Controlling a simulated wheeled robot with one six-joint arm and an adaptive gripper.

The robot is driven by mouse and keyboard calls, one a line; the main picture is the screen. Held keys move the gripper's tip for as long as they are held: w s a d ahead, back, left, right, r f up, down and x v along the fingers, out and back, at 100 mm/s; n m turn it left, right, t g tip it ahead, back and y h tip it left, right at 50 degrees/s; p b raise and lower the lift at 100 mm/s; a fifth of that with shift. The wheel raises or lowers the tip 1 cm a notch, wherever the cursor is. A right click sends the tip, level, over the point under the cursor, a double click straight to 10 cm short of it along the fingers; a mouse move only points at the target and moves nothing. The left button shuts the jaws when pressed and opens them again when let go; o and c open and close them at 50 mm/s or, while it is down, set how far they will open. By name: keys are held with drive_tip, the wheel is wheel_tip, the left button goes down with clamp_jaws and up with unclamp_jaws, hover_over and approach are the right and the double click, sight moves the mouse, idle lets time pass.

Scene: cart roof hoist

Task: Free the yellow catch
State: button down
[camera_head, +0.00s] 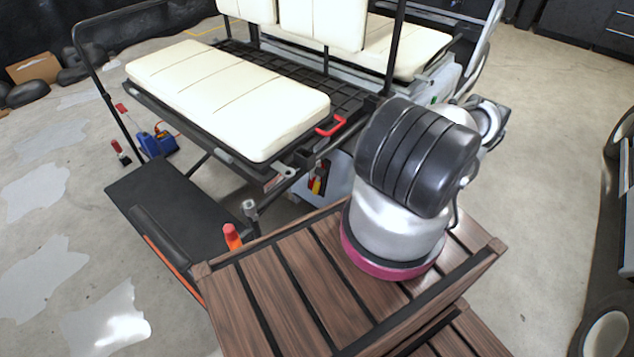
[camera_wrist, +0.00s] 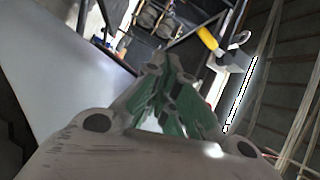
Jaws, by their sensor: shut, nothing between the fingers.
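A yellow cylindrical part (camera_wrist: 208,39), which looks like the yellow catch, shows at the upper right of the wrist view. It sits by a pale metal bracket (camera_wrist: 232,58) near a dark bar. I cannot tell whether it is engaged. My gripper (camera_wrist: 160,62), with green inner pads, is shut and empty. In the wrist view its fingertips are left of and below the yellow part, with a visible gap in the picture. In the head view my arm's large joint hides the gripper, and I cannot make out the catch there.
The cart has cream seats (camera_head: 215,95), a red handle (camera_head: 330,126) and black posts. A slatted wooden deck (camera_head: 290,290) lies in front, with an orange-topped part (camera_head: 232,237) at its edge. A pale panel (camera_wrist: 60,80) fills the wrist view's left. Open floor lies at right.

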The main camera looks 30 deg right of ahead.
sight(317, 182)
drive_tip(key=w+a+r+m, duration=0.2)
drive_tip(key=a+r, duration=0.1)
drive_tip(key=a, duration=0.2)
drive_tip(key=w+a+r+m+y, duration=0.1)
drive_tip(key=w+a+r+m, duration=0.2)
drive_tip(key=a, duration=0.3)
drive_tip(key=shift+w+r+t, duration=0.25)
drive_tip(key=shift+w+t, duration=0.05)
drive_tip(key=shift+t, duration=0.1)
drive_tip(key=shift+s+a+f, duration=0.2)
drive_tip(key=shift+a, duration=0.35)
idle(0.4)
drive_tip(key=s+a+r, duration=0.1)
drive_tip(key=s+a, duration=0.1)
drive_tip(key=a, duration=0.4)
drive_tip(key=shift+s+a+r, duration=0.15)
drive_tip(key=shift+a+r, duration=0.05)
drive_tip(key=shift+r, duration=0.15)
idle(0.4)
drive_tip(key=shift+a, duration=0.1)
idle(0.4)
